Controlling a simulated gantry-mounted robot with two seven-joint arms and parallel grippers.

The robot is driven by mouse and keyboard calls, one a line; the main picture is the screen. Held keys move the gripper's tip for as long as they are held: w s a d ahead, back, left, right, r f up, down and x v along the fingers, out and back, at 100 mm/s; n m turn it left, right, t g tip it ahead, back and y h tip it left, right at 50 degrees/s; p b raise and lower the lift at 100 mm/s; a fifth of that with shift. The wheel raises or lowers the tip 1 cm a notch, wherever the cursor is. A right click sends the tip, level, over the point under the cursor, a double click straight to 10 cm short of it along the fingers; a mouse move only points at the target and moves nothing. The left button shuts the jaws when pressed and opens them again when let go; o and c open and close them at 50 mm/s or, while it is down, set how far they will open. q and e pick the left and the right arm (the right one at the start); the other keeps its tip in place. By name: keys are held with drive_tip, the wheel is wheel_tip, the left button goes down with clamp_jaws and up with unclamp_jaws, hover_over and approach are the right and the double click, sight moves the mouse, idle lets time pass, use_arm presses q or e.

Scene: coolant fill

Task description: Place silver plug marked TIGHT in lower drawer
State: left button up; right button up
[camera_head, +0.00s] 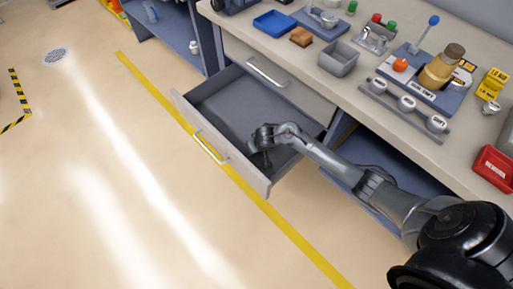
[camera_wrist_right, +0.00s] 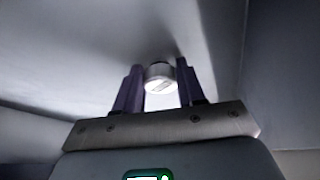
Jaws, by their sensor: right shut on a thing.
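The lower drawer (camera_head: 243,170) is pulled open below a shut upper drawer. My right arm reaches over its right side, and my right gripper (camera_head: 265,162) points down inside it near the front right. In the right wrist view, my right gripper (camera_wrist_right: 158,74) is shut on a small round silver plug (camera_wrist_right: 160,77), held between the two dark fingers. A mark shows on the plug's face, but I cannot read it. Grey drawer walls surround the fingers. Whether the plug touches the drawer floor cannot be told. My left gripper is not in view.
The bench top carries a rack (camera_head: 407,104) of silver caps, a grey bin (camera_head: 339,58), a blue tray (camera_head: 274,23) and a red bin (camera_head: 494,166). The upper drawer handle (camera_head: 268,73) sits above the open drawer. The rest of the drawer looks empty.

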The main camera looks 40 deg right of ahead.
drive_tip(key=shift+f, duration=0.1)
drive_tip(key=o, duration=0.8)
drive_tip(key=shift+o, duration=0.2)
drive_tip(key=shift+r, duration=0.3)
drive_tip(key=p+v, duration=0.8)
drive_tip(key=v, duration=0.3)
drive_tip(key=shift+s+r+p, duration=0.25)
drive_tip(key=shift+r+p, duration=0.05)
drive_tip(key=shift+p, duration=0.05)
